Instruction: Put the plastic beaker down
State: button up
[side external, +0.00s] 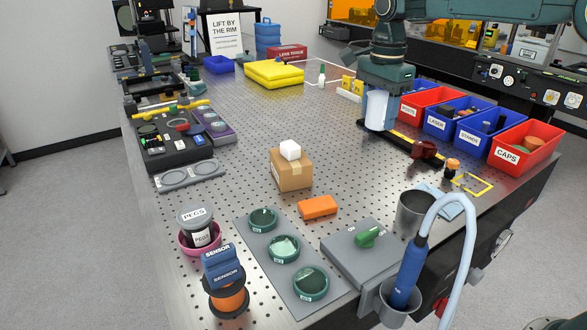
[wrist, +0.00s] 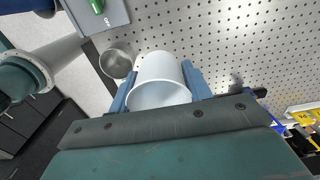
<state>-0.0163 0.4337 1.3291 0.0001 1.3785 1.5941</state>
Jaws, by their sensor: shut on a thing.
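The plastic beaker is white; in the side view (side external: 376,110) it sits beneath my wrist at the back right of the perforated table, near a black-and-yellow strip. In the wrist view (wrist: 160,72) its open rim faces the camera. My gripper (wrist: 158,84) has a blue finger on each side of the beaker and is shut on it. In the side view my gripper (side external: 386,105) partly covers the beaker. I cannot tell whether its base touches the table.
Red and blue bins, including a red CAPS bin (side external: 526,145), stand right of the beaker. A dark red clamp-like part (side external: 425,150) lies nearby. A grey metal cup (side external: 413,212) stands near the front right. Perforated table (side external: 330,125) left of the beaker is clear.

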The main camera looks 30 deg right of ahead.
jog(key=shift+s+a, duration=0.15)
jog(key=shift+a, duration=0.2)
send_over(363, 203)
notch_tip(363, 203, down, 16)
jog(key=shift+r, duration=0.1)
dwell(0.3)
jog(key=shift+f, duration=2.15)
jog(key=shift+f, duration=0.15)
jog(key=o, duration=0.9)
jog(key=shift+o, duration=0.2)
